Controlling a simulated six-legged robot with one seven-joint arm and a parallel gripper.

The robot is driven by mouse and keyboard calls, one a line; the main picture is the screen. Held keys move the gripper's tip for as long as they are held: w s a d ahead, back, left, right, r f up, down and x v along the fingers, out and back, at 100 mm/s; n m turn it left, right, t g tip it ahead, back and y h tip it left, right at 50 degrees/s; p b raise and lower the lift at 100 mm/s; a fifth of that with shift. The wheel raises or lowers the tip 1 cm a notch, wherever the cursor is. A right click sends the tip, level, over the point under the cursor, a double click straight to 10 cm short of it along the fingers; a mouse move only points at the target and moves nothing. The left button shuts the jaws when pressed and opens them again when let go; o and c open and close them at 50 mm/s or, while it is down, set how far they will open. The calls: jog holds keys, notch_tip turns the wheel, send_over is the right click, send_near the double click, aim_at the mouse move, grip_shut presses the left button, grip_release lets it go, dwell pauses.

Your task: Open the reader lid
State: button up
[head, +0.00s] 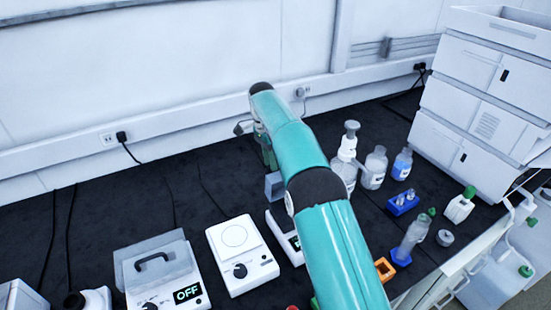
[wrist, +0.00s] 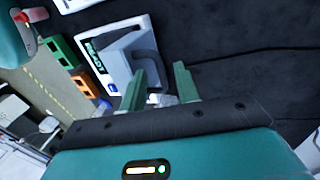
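The reader (wrist: 88,50) is a white box with a display that seems to say READY, at the upper left of the wrist view. Its grey lid (wrist: 118,62) carries a dark curved handle (wrist: 150,60). My gripper (wrist: 162,80) has two green fingers spread apart, with the left finger close to the handle. I cannot tell whether they touch, or whether the lid is fully down. In the head view my arm hides most of the reader (head: 284,232). My gripper (head: 267,150) is partly hidden behind the arm there.
A lidded device (head: 160,272) showing OFF and a white plate device (head: 241,254) stand left of my arm. Bottles (head: 375,168), a blue rack (head: 403,203) and an orange block (head: 385,269) stand right. White stacked instruments (head: 480,110) fill the back right. The dark bench behind the devices is mostly clear.

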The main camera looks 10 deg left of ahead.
notch_tip(320, 180, up, 3)
jog(key=shift+s+f, duration=0.1)
jog(key=shift+s+d+r, duration=0.15)
jog(key=shift+s+r, duration=0.25)
jog(key=shift+r, duration=0.15)
jog(key=s+d+r, duration=0.4)
jog(key=s+r, duration=0.4)
jog(key=s, duration=0.4)
jog(key=shift+d+r, duration=0.25)
jog(key=shift+d, duration=0.05)
